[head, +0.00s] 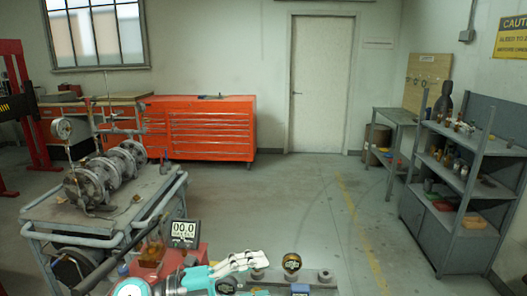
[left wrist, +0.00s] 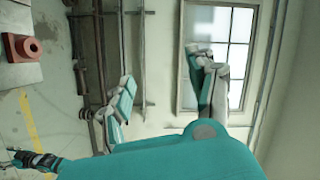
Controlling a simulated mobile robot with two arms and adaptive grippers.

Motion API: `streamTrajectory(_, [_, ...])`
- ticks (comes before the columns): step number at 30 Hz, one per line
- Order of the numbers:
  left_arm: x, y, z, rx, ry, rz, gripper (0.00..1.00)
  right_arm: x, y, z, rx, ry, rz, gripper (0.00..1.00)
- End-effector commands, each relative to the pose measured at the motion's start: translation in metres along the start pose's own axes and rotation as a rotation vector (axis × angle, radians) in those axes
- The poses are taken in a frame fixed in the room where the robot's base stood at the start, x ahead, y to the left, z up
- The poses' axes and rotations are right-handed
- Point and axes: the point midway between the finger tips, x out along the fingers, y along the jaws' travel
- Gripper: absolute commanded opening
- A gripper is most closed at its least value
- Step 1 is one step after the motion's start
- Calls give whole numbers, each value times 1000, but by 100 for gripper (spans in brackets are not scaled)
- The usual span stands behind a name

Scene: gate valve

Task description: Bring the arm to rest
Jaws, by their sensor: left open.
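My left gripper (head: 252,260) is at the bottom middle of the head view, with white and teal fingers pointing right. In the left wrist view its two fingers (left wrist: 165,82) stand well apart, with nothing between them. The gripper is open and empty. It is just above and left of several dark, round-topped fittings at the bottom edge of the head view, one of them a fitting with a yellowish rim (head: 291,262). I cannot tell whether it touches anything.
A grey cart (head: 150,205) with metal valve bodies (head: 105,175) stands at left. A red unit with a display (head: 184,231) is close left of the gripper. A red tool cabinet (head: 212,130) and a door (head: 319,85) are behind. Shelves (head: 462,190) stand right; the middle floor is clear.

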Motion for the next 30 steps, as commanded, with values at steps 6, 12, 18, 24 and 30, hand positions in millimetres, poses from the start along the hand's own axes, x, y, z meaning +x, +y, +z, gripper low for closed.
streamTrajectory(6, [-42, -53, 21, -279, -286, -628, 58, 0, 0, 0, 0, 1, 0, 58])
streamTrajectory(12, [-133, 11, 72, -671, -793, -894, 58, 0, 0, -1, 0, 2, 0, 58])
streamTrajectory(18, [-200, 144, 61, -1088, -1287, -798, 58, 0, 0, -2, 0, 4, 1, 58])
streamTrajectory(24, [-226, 233, 9, -1364, -1546, -571, 58, 0, 0, -2, 0, 4, 1, 58])
streamTrajectory(30, [-237, 282, -44, -1544, -1674, -355, 58, 0, 1, -2, 0, 4, 1, 58])
